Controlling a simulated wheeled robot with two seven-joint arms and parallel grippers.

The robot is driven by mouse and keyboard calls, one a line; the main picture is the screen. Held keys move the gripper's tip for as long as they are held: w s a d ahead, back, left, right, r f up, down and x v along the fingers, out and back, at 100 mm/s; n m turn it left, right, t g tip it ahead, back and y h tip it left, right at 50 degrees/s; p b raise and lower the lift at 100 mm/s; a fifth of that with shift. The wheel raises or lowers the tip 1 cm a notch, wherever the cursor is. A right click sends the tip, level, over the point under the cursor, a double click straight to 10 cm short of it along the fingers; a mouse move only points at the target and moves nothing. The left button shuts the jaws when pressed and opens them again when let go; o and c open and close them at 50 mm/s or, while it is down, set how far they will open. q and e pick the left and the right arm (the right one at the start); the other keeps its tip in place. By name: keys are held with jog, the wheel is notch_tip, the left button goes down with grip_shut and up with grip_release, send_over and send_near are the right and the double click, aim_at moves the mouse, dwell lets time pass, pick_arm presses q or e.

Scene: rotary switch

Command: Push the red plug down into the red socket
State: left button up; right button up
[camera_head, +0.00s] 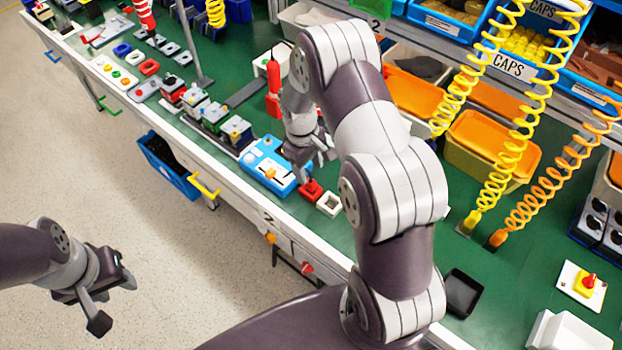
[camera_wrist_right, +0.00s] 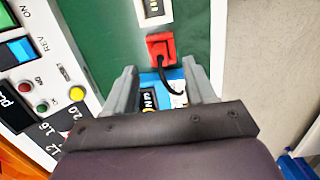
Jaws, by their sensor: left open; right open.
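The red socket (camera_head: 311,191) is a small square block on the green bench. In the right wrist view the red plug (camera_wrist_right: 161,46) lies over it, with a black cable (camera_wrist_right: 172,85) curving away; plug and socket read as one red shape, so I cannot tell how deep the plug sits. My right gripper (camera_head: 309,168) is just above and beside the red socket. My left gripper (camera_head: 114,299) is open and empty over the floor, away from the bench.
A white socket (camera_head: 329,204) stands beside the red one. A light blue switch box (camera_head: 268,166) with an orange knob is left of my right gripper. Orange bins (camera_head: 492,137) and hanging yellow coils (camera_head: 515,140) are behind. A black tray (camera_head: 462,292) lies near the front edge.

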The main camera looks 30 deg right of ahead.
notch_tip(320, 180, up, 7)
jog(key=shift+w+a, duration=0.25)
jog(key=shift+w, duration=0.05)
jog(key=shift+f, duration=0.1)
